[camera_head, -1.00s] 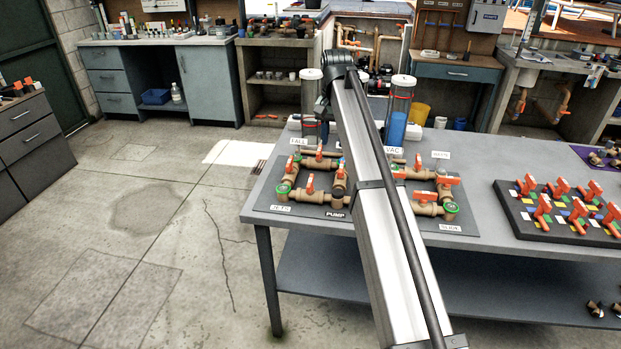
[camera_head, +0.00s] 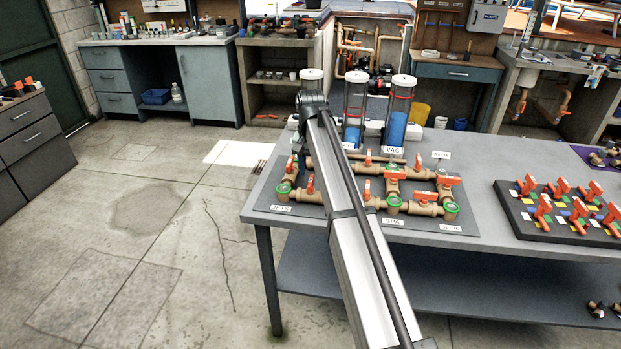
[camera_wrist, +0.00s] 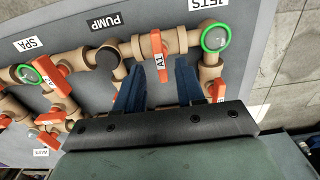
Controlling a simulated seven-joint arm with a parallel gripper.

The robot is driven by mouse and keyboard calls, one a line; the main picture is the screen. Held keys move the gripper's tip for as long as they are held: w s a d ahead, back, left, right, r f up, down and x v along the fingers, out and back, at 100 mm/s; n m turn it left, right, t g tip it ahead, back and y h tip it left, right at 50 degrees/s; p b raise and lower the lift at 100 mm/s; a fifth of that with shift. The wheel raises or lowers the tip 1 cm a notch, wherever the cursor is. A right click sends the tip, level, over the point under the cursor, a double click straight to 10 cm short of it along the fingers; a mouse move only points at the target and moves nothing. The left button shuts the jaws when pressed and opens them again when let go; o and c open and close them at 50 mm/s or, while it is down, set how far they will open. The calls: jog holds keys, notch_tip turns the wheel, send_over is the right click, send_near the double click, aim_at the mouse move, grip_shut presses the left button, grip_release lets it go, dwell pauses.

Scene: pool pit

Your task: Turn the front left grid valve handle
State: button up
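The pipe grid lies on a grey board (camera_head: 262,196) on the workbench. Its front left valve has an orange handle (camera_head: 310,184), between the JETS corner and the PUMP side. In the wrist view this handle, tagged A1 (camera_wrist: 158,48), points toward my gripper (camera_wrist: 160,70). The gripper's two blue fingers are apart, one on each side of the handle's end as seen there. Whether they touch it or how far above it they are, I cannot tell. In the head view my arm hides most of the gripper.
Another orange handle (camera_wrist: 214,90) is close right of the fingers in the wrist view. A green-ringed pipe end (camera_wrist: 215,38) is beyond it. Clear cylinders (camera_head: 354,110) stand behind the grid. A dark board of orange valves (camera_head: 560,205) is at the right.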

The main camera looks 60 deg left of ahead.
aim_at(311, 180)
jog(key=shift+f, duration=1.8)
grip_shut()
